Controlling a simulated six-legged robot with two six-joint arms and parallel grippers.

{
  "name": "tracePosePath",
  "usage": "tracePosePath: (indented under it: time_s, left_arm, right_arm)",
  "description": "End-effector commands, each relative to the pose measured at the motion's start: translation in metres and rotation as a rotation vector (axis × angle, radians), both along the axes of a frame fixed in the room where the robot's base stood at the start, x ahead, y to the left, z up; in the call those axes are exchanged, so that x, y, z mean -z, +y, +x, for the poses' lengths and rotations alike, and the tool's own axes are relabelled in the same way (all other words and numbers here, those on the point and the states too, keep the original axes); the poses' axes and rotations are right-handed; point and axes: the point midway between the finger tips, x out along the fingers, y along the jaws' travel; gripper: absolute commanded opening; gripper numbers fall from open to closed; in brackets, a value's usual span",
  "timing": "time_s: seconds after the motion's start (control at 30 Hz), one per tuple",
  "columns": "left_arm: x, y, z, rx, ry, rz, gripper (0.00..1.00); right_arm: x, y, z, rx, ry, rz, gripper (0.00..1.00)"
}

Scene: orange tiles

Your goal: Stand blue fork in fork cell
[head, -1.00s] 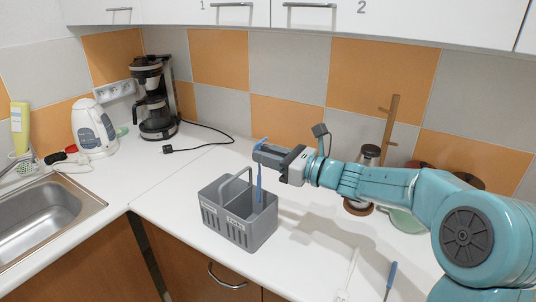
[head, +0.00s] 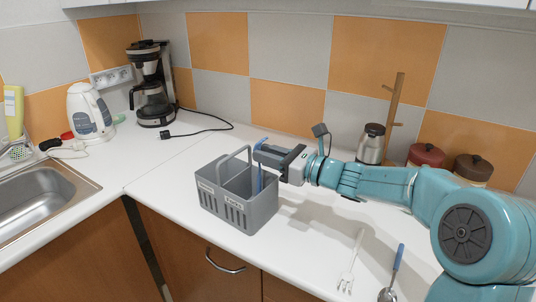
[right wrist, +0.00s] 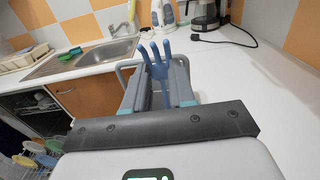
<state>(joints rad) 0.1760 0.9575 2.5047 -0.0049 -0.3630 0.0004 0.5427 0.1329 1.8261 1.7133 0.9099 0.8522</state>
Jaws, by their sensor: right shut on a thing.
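The grey cutlery caddy (head: 250,219) stands on the white counter, with an arched handle and labelled front cells. My right gripper (head: 264,157) is shut on the blue fork (head: 260,181), just above the caddy's back right part. The fork is about upright, tines up; its lower part goes down behind the caddy's front wall, so its lower end is hidden. In the right wrist view the fork's tines (right wrist: 157,58) rise above the jaws, with the caddy around and behind. I cannot read which cell it is over. My left gripper is not in view.
A white fork (head: 350,264) and a blue-handled spoon (head: 397,260) lie on the counter at front right. A steel flask (head: 371,147), red canister (head: 425,156) and brown canister (head: 472,169) stand behind my right arm. The coffee maker (head: 151,88), kettle (head: 89,113) and sink (head: 40,197) are at left.

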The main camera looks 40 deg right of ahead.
Motion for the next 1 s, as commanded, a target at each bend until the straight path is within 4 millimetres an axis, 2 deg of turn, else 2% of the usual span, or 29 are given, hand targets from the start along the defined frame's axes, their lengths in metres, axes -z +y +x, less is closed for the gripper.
tracePosePath:
  time_s: [0.07, 0.1, 0.17, 0.47, 0.57, 0.67, 1.0]
  left_arm:
    - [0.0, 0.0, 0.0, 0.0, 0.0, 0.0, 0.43]
    - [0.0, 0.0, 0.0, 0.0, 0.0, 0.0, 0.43]
    - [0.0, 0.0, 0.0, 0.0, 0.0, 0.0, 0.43]
    - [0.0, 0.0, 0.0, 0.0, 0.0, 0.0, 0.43]
    - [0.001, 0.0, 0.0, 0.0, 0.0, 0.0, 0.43]
    - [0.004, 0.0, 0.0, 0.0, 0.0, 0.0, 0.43]
    - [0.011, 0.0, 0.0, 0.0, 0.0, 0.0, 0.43]
  right_arm:
    - [0.0, 0.0, 0.0, 0.0, 0.0, 0.0, 0.0]
    - [0.0, 0.0, 0.0, 0.0, 0.0, 0.0, 0.38]
    - [0.0, 0.0, 0.0, 0.0, 0.0, 0.0, 0.54]
    - [0.0, -0.001, -0.001, 0.0, 0.0, 0.0, 0.54]
    - [0.0, -0.004, -0.009, 0.001, 0.0, -0.001, 0.54]
    - [0.001, -0.012, -0.026, 0.005, -0.001, -0.002, 0.54]
    - [0.001, -0.045, -0.108, 0.006, 0.001, -0.002, 0.54]
